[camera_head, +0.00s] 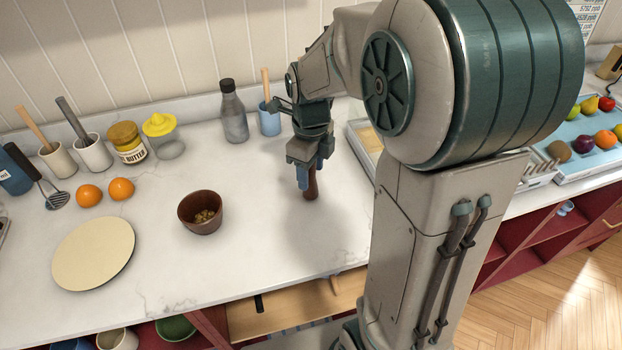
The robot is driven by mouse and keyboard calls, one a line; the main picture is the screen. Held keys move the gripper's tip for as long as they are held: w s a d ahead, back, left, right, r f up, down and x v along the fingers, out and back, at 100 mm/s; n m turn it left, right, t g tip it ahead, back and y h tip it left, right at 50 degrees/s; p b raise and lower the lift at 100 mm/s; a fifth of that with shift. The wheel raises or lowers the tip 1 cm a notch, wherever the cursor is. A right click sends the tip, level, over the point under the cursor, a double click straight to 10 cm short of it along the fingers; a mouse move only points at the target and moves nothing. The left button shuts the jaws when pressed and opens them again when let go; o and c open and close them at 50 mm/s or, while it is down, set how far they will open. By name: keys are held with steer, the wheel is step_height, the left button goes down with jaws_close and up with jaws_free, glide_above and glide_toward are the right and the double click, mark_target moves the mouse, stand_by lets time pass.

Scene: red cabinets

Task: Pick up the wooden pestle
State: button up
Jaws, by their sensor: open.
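The wooden pestle (312,186) is dark brown and stands on the white marble counter, upright or nearly so. My gripper (304,186) points down right at the pestle, with a blue finger in front of and to the left of it. The jaws are open. The finger hides part of the pestle, and the far finger does not show clearly. I cannot tell whether the fingers touch the pestle.
A brown bowl (200,212) with small pieces in it stands left of my gripper. A grey bottle (233,112) and a blue cup (269,120) stand behind. A round board (94,253) and two oranges (105,191) lie left. The counter between bowl and pestle is clear.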

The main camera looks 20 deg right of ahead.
steer(key=shift+f, duration=0.85)
steer(key=c, duration=1.1)
steer(key=shift+r, duration=0.15)
step_height(320, 180, up, 4)
steer(key=shift+s+d+r, duration=0.1)
steer(key=shift+r, duration=0.05)
steer(key=s+d+r, duration=0.2)
steer(key=d, duration=0.1)
steer(key=s+d+r+b, duration=0.1)
steer(key=s+d+r, duration=0.1)
steer(key=d, duration=0.1)
steer(key=s+d+r, duration=0.2)
steer(key=s+d, duration=0.1)
steer(key=shift+r, duration=0.25)
